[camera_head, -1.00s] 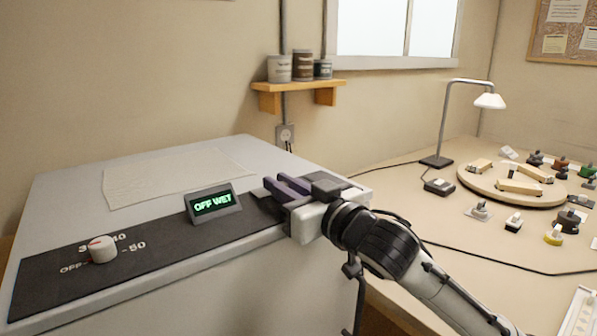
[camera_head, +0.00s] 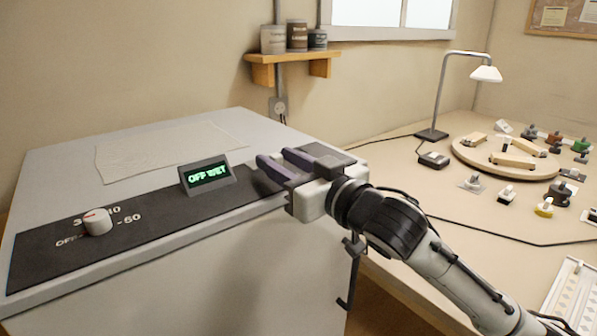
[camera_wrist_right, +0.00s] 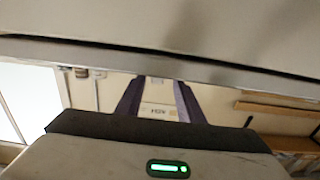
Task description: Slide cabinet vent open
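The cabinet is a pale grey box (camera_head: 240,240) with a dark control strip (camera_head: 150,222) along its front top edge. The strip carries a white knob (camera_head: 97,222) and a small display (camera_head: 207,175) with green text reading "OFF WET". My right gripper (camera_head: 274,156) is at the right end of the strip, right of the display, with its two purple fingers apart. In the right wrist view the fingers (camera_wrist_right: 158,100) stand apart with a pale patch of tiny, unclear lettering seen between them. I cannot make out a vent; the gripper covers that end of the strip. My left gripper is not in view.
A pale sheet (camera_head: 165,150) lies on the cabinet top. A wooden shelf (camera_head: 292,60) with cans is on the wall behind. The workbench (camera_head: 470,225) at right holds a lamp (camera_head: 486,74), a round board (camera_head: 505,172) and several small parts. The cabinet top is otherwise clear.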

